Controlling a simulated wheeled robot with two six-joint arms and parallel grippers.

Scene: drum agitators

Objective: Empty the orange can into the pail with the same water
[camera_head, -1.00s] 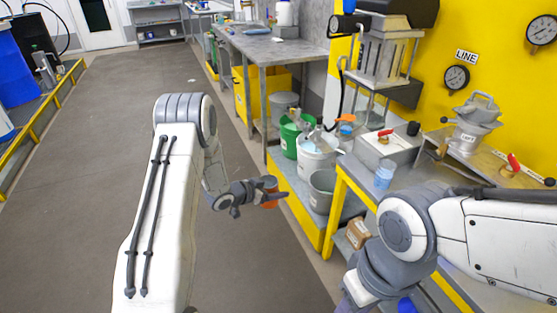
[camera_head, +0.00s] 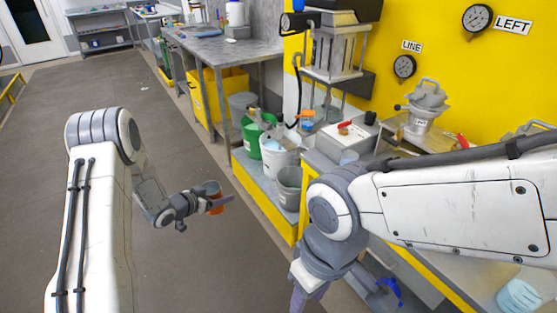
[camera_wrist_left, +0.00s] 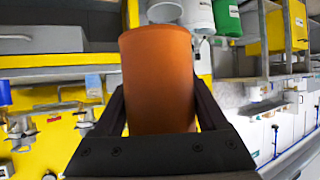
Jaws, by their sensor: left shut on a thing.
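My left gripper (camera_head: 222,200) is shut on the orange can (camera_head: 214,188) and holds it over the aisle, left of the pails and apart from them. In the left wrist view the orange can (camera_wrist_left: 158,80) looks upright between the fingers; its contents are hidden. On the low yellow-edged platform stand a green pail (camera_head: 251,137), a white pail (camera_head: 279,161) with something pale blue at its top, and a grey pail (camera_head: 290,187) nearest me. I cannot tell what water is in each.
A metal table (camera_head: 218,47) stands behind. A stand with a red-handled box (camera_head: 347,136) and a metal vessel (camera_head: 424,108) are at the right. The grey floor (camera_head: 120,88) is open.

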